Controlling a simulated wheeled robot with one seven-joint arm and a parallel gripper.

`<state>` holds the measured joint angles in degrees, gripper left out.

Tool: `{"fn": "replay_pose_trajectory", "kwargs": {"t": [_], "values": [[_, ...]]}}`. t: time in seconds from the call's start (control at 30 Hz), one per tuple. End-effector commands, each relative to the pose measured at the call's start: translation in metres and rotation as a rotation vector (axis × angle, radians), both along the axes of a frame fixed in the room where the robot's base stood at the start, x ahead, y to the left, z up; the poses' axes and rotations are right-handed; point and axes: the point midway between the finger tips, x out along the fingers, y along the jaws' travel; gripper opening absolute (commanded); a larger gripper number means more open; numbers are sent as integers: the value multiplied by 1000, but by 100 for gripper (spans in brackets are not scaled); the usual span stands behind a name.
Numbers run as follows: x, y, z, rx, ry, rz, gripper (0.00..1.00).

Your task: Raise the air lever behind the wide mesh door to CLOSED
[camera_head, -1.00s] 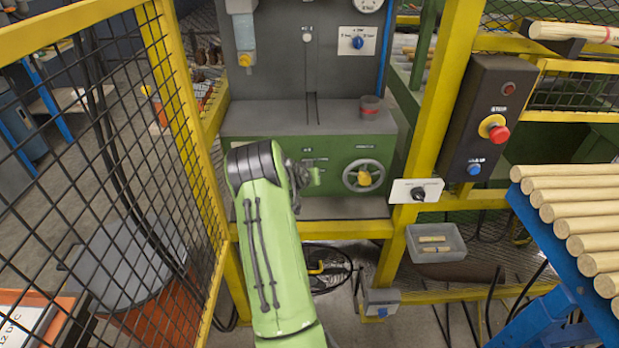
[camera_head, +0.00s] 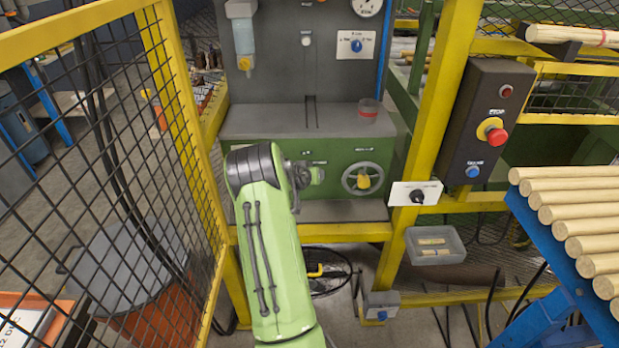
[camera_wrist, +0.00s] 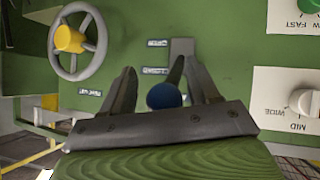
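The air lever shows in the wrist view as a dark blue ball knob (camera_wrist: 163,95) on a short arm from a grey mount (camera_wrist: 181,47) on the green panel. My gripper (camera_wrist: 160,66) is open, with a dark finger on each side of the knob. I see no clear contact; the knob looks nearer the right finger. Small labels (camera_wrist: 156,71) beside the lever are too small to read surely. The wide mesh door (camera_head: 110,150) stands swung open at left.
A grey handwheel with a yellow hub (camera_head: 363,178) is right of my wrist; it also shows in the wrist view (camera_wrist: 70,39). A white dial plate (camera_wrist: 295,100) is on the other side. A yellow post (camera_head: 430,130) and a control box with a red stop button (camera_head: 497,136) stand right.

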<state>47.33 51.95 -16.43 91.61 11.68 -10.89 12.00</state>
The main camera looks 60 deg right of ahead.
Motion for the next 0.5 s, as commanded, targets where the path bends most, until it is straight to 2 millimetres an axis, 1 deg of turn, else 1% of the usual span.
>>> {"fn": "replay_pose_trajectory", "kwargs": {"t": [0.13,0.23,0.37,0.5], "values": [[1,2,-1,5,1,3,60],[1,10,5,6,0,4,60],[-2,35,24,6,-1,6,60],[-8,68,48,5,-1,5,60]]}}
